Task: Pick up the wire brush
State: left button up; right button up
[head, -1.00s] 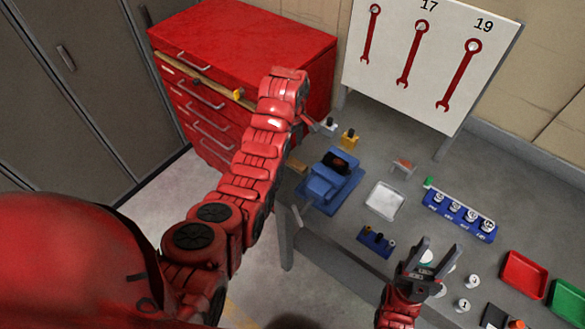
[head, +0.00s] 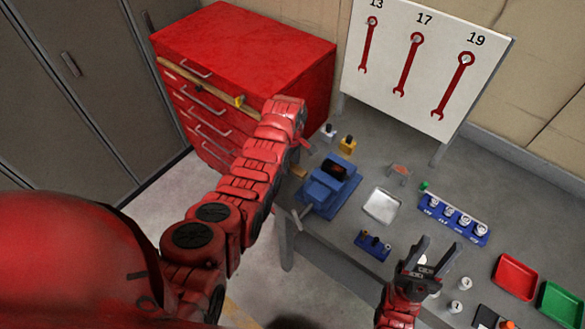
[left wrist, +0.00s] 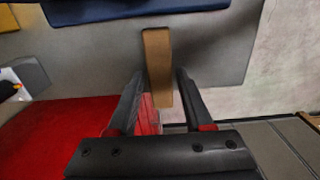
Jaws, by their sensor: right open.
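The wire brush shows in the left wrist view as a flat wooden bar (left wrist: 157,60), its near end between my open left fingers (left wrist: 160,78). A gap shows on both sides of the wood; I cannot tell the height between them. In the head view a small tan piece of the brush (head: 299,171) shows at the bench's left edge, beside the blue vise. My left gripper (head: 305,146) is just above it, mostly hidden by my arm. The bristles are not visible. My right gripper (head: 436,250) is open and empty over the bench's front.
The blue vise (head: 328,187) stands close to the right of the brush. A red tool cabinet (head: 245,50) stands behind my left arm. A metal tray (head: 381,205), a blue socket rail (head: 453,219) and red (head: 516,277) and green (head: 562,303) bins are on the bench.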

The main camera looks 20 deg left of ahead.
aim_at(292, 165)
pick_arm(q)
grip_shut()
jog(key=shift+r, duration=0.1)
jog(key=shift+w+r+b, duration=0.1)
jog(key=shift+r+b, duration=0.4)
jog(key=shift+r, duration=0.05)
notch_tip(292, 165, up, 4)
jog(key=shift+r+b, duration=0.2)
jog(key=shift+b, duration=0.6)
notch_tip(292, 165, up, 4)
jog(key=p, duration=0.3)
jog(key=shift+r, duration=0.15)
